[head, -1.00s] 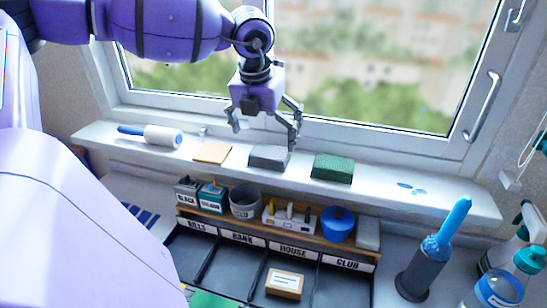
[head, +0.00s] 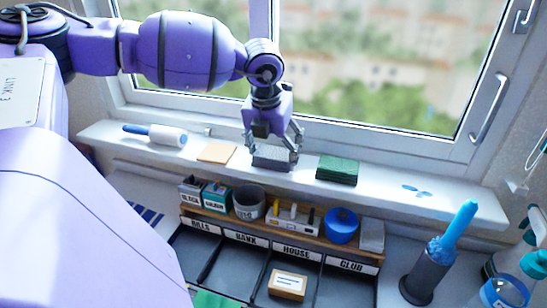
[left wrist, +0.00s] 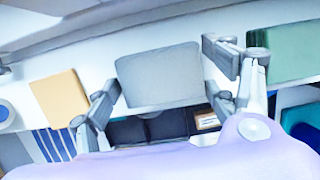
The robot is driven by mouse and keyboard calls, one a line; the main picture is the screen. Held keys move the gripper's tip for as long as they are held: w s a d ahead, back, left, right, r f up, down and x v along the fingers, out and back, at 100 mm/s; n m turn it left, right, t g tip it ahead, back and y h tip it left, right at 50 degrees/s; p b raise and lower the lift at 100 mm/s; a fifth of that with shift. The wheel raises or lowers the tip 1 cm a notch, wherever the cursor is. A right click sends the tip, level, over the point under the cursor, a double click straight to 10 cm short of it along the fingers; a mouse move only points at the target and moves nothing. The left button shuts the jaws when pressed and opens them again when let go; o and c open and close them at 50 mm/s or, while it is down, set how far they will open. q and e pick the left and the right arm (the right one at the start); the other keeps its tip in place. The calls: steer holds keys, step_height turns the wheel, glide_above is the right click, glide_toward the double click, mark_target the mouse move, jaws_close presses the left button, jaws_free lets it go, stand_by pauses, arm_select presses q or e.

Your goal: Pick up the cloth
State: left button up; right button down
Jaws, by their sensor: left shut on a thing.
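The cloth, a grey folded block (head: 272,162), is on the white windowsill between a tan square and a green folded pad. My left gripper (head: 273,150) comes down over it from above, with one finger at each side, and is shut on it. In the left wrist view the cloth's flat grey top (left wrist: 160,75) lies between the fingers (left wrist: 162,92). I cannot see a gap between cloth and sill. My right gripper is not in view.
The tan square (head: 217,152) and green pad (head: 337,169) flank the cloth closely. A lint roller (head: 165,136) lies further left. The window frame (head: 350,140) rises behind. Below are a wooden rack (head: 215,217), labelled compartments, a blue pot (head: 342,226) and a brush holder (head: 427,277).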

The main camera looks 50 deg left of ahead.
mark_target(274, 150)
arm_select(q)
steer(key=shift+r, duration=0.45)
step_height(274, 150, up, 2)
steer(key=shift+r, duration=0.2)
steer(key=s+d+r, duration=0.2)
steer(key=s+r, duration=0.1)
steer(key=s, duration=0.1)
steer(key=s+d+r+p, duration=0.1)
steer(key=s+d+r, duration=0.5)
steer(key=s, duration=0.1)
steer(key=shift+s+r, duration=0.35)
